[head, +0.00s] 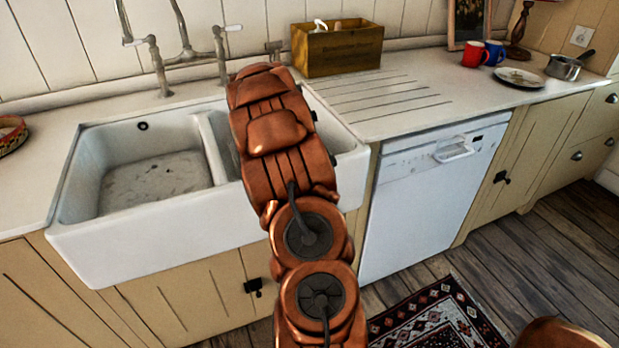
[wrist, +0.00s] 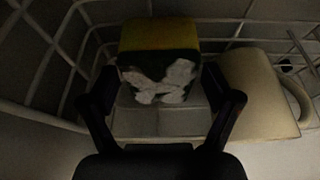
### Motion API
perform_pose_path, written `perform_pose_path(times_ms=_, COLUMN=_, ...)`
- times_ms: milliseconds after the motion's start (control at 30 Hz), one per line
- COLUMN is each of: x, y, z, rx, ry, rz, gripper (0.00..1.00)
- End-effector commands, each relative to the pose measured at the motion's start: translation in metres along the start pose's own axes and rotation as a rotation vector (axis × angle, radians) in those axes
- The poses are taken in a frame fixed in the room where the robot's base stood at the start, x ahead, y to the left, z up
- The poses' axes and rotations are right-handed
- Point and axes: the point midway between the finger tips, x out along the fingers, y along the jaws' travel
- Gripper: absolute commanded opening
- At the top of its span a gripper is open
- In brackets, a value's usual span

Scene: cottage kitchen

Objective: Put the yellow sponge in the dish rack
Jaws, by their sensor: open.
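In the dark wrist view, a block with a yellow band (wrist: 158,36) on top and a dark face with white patches looks like the sponge. White wires of the dish rack (wrist: 50,45) run behind it and along the left, and it appears to sit inside the rack. My gripper (wrist: 160,78) is open, its two fingers on either side of the block's near end. I cannot tell whether they touch it. In the head view my arm hides the gripper, sponge and rack, over the right part of the double sink (head: 150,240).
A cream mug (wrist: 257,90) lies or stands right of the block, close to my right finger. In the head view, a wooden box (head: 340,50) stands behind the drainboard, with mugs (head: 473,54), a plate (head: 519,77) and a pan (head: 565,68) further right. The drainboard is clear.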

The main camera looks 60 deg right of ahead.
Motion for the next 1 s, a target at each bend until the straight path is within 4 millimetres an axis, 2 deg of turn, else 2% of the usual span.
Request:
perform_pose_path(times_ms=300, x=-0.061, y=-0.002, z=0.000, rx=0.001, ry=0.002, rz=-0.008, gripper=0.88)
perform_pose_path(times_ms=500, x=-0.094, y=-0.002, z=0.001, rx=0.000, ry=0.001, rz=-0.008, gripper=0.88)
perform_pose_path(times_ms=700, x=-0.110, y=-0.001, z=0.001, rx=0.000, ry=0.000, rz=-0.003, gripper=0.88)
perform_pose_path(times_ms=1000, x=-0.114, y=0.000, z=0.000, rx=0.000, ry=0.000, rz=-0.002, gripper=0.88)
